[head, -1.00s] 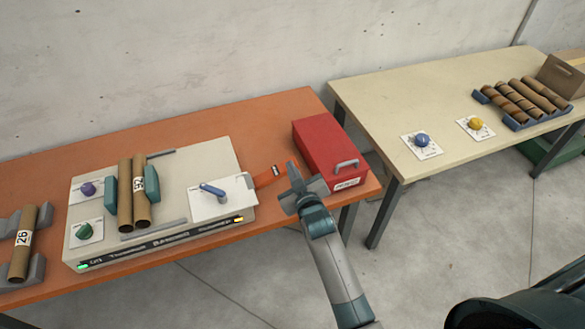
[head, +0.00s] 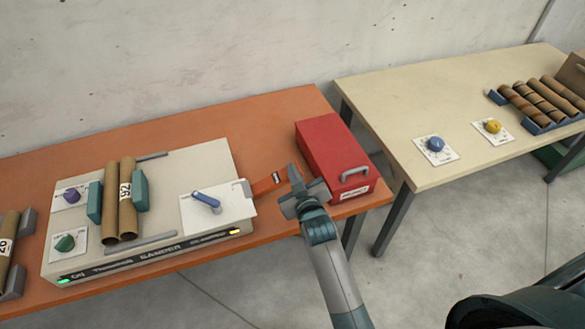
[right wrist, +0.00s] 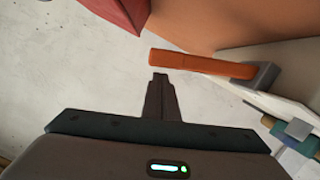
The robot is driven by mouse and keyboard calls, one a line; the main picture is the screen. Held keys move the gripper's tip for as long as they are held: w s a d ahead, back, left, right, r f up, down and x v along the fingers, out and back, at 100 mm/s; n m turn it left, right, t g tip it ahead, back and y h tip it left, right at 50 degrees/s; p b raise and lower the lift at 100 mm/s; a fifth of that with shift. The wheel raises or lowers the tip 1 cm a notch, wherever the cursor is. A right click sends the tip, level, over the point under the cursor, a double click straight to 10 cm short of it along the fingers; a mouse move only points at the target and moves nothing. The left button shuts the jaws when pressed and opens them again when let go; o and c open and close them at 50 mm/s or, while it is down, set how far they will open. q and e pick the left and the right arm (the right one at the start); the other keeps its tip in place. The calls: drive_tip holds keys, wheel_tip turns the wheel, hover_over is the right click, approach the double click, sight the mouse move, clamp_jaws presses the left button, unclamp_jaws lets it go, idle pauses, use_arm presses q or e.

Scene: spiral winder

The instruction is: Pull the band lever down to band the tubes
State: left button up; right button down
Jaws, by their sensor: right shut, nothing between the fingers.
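The winder (head: 160,165) is a pale box on the orange table, with two brown tubes (head: 119,200) upright in the picture between teal jaws. An orange lever (head: 266,184) sticks out from its right side, and a blue lever (head: 206,200) lies on its white top plate; no label shows which is the band lever. My right gripper (head: 293,170) is shut and empty, near the orange lever's outer end. In the right wrist view, the shut fingers (right wrist: 160,78) are just below the orange lever (right wrist: 195,64), with a visible gap. My left gripper is out of view.
A red box (head: 336,155) with a grey handle stands close behind and right of my right gripper. Purple and green knobs sit on the winder's left. A tan table (head: 400,90) with knobs and tubes stands at the right, across a floor gap.

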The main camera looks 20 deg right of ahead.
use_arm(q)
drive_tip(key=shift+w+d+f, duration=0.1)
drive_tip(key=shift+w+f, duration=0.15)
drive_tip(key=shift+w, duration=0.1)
use_arm(e)
drive_tip(key=shift+f, duration=0.2)
drive_tip(key=shift+d+f, duration=0.15)
